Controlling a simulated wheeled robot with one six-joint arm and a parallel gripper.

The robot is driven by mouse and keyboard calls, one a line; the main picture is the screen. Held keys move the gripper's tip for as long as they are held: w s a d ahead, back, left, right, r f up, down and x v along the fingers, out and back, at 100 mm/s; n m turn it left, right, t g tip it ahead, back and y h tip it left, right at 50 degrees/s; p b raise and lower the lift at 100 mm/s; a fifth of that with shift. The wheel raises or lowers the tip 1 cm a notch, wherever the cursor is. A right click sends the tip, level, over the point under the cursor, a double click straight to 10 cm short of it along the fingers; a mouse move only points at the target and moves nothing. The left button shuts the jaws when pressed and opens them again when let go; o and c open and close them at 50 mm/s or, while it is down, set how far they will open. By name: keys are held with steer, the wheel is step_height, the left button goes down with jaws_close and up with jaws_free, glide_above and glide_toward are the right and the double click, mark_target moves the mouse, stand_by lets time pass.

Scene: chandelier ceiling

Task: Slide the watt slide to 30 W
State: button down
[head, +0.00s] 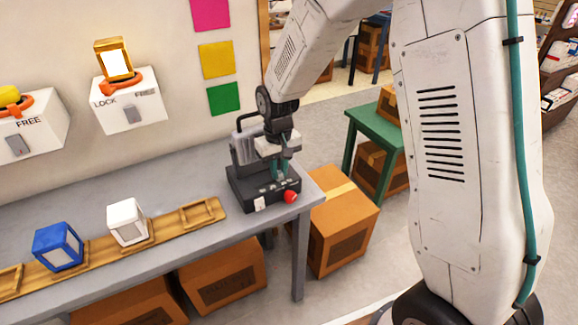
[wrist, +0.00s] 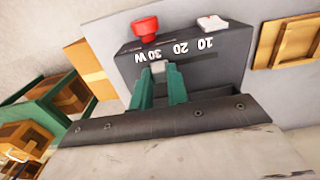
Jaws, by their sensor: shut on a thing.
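The watt box (head: 240,190) is a dark device on the right end of the grey bench. In the wrist view its face (wrist: 205,70) shows the labels 10, 20 and 30 W upside down. A small pale slide knob (wrist: 158,66) sits just below the 30 W label. My gripper (head: 281,172) reaches down onto the box, and its teal fingers (wrist: 158,76) are shut on the knob, one on each side.
A red button (head: 291,196) and a white switch (head: 260,203) are on the box. A wooden rack (head: 180,222) holds a white lantern (head: 127,221) and a blue one (head: 58,246). A green table (head: 372,122) and a carton (head: 343,220) stand right of the bench.

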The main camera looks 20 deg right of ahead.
mark_target(281, 172)
steer(key=shift+d, duration=0.15)
steer(key=c, duration=1.4)
jaws_free()
steer(key=shift+d, duration=0.25)
steer(key=shift+o, duration=0.2)
steer(key=shift+a, duration=0.15)
steer(key=shift+a+r, duration=0.1)
steer(key=shift+r, duration=0.15)
step_height(281, 172, up, 7)
steer(key=shift+r, duration=0.2)
